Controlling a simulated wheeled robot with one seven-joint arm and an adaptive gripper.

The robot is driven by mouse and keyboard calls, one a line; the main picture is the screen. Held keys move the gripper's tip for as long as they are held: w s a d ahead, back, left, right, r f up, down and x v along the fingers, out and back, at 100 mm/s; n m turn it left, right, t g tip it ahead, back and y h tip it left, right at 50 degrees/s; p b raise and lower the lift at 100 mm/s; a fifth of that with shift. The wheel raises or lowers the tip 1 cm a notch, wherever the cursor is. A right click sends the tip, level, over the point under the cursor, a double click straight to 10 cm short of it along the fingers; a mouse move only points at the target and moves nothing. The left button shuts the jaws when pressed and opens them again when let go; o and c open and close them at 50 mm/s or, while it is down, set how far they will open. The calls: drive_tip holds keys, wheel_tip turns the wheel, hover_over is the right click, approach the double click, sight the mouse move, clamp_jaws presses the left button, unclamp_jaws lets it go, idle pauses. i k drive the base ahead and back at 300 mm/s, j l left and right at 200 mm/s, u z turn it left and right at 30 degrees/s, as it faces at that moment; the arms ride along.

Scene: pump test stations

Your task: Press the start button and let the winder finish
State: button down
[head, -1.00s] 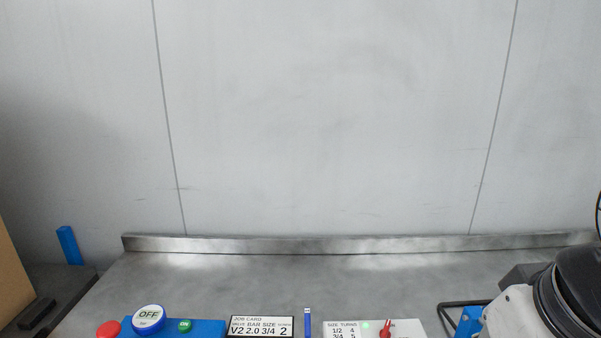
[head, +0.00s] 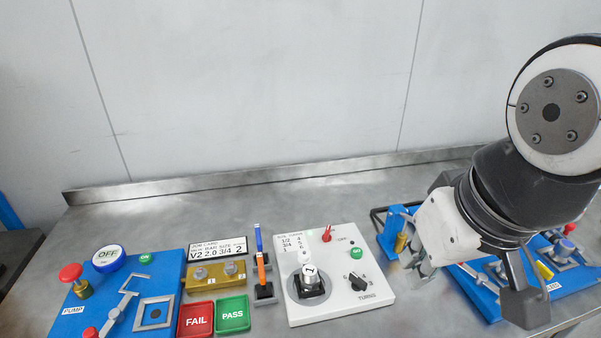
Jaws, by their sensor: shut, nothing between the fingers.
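The winder is a white box (head: 334,309) in the middle of the bench, with a printed size and turns table. Its green GO button (head: 356,252) sits at the upper right of its top. A red toggle switch (head: 326,233) stands at the back, beside an OFF label. A black TURNS knob (head: 357,283) is at the right, and a metal-capped spindle (head: 309,275) on a black base is at the left. My gripper (head: 421,266) is shut and empty, apart from the box and right of the GO button, its fingers pointing down.
The job card (head: 218,249) reads V2 2.0 3/4 2. Left are a blue pump station (head: 100,318), a red FAIL tray (head: 195,337) and green PASS tray (head: 233,330). Another blue station (head: 480,292) lies under my arm. The back bench is clear.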

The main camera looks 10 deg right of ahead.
sight(356, 253)
drive_tip(key=k+j+z, duration=0.45)
drive_tip(key=k+j, duration=0.15)
drive_tip(key=j+z, duration=0.25)
drive_tip(key=j, duration=0.3)
drive_tip(key=k+j+z, duration=0.2)
drive_tip(key=j, duration=0.3)
drive_tip(key=i+j+z, duration=0.1)
drive_tip(key=i+j, duration=0.2)
drive_tip(key=j, duration=0.2)
drive_tip(key=z, duration=0.05)
